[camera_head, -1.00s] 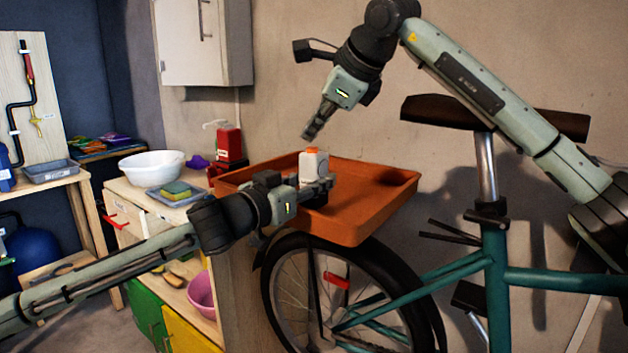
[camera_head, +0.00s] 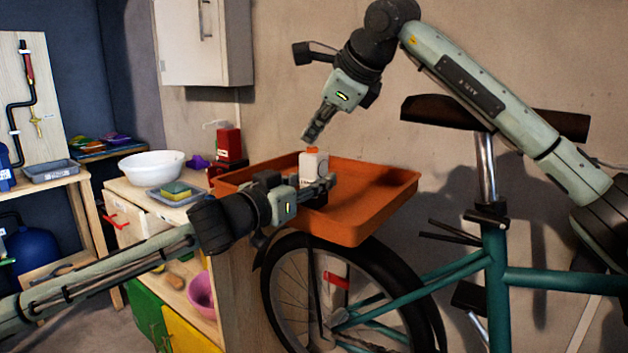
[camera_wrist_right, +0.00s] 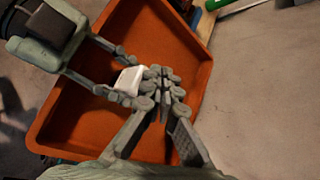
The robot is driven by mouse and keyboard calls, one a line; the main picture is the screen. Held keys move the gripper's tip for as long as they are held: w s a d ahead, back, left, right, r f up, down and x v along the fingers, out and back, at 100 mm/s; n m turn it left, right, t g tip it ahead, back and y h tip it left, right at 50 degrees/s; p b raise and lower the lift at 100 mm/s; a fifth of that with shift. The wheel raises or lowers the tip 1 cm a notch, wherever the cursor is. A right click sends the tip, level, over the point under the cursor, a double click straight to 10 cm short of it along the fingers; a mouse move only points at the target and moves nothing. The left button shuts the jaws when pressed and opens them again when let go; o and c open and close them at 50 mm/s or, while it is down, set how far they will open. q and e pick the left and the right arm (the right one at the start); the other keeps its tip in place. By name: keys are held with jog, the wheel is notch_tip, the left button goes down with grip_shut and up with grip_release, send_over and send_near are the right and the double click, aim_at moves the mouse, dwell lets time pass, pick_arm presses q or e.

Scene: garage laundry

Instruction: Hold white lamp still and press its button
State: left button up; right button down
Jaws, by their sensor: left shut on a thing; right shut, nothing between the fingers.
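The white lamp (camera_head: 313,167) is a small white block with an orange button (camera_head: 312,150) on top. It stands upright in the orange tray (camera_head: 375,205). My left gripper (camera_head: 318,187) is shut on the lamp from the left. My right gripper (camera_head: 310,140) is shut and empty, pointing down just above the button. In the right wrist view the lamp (camera_wrist_right: 130,80) shows beside my right fingertips (camera_wrist_right: 163,78), with the left fingers along it. The button is hidden there, and I cannot tell whether the right fingertips touch it.
A bicycle (camera_head: 495,250) stands under and right of the tray. A red dispenser (camera_head: 229,143) stands behind the tray's left end. A white basin (camera_head: 151,167) and sponges (camera_head: 176,190) sit on the left counter. The tray's right part is empty.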

jog(key=shift+f, duration=0.25)
jog(key=shift+f, duration=0.2)
dwell(0.5)
jog(key=shift+r, duration=0.6)
notch_tip(320, 180, up, 6)
dwell(0.6)
pick_arm(q)
jog(key=o, duration=1.3)
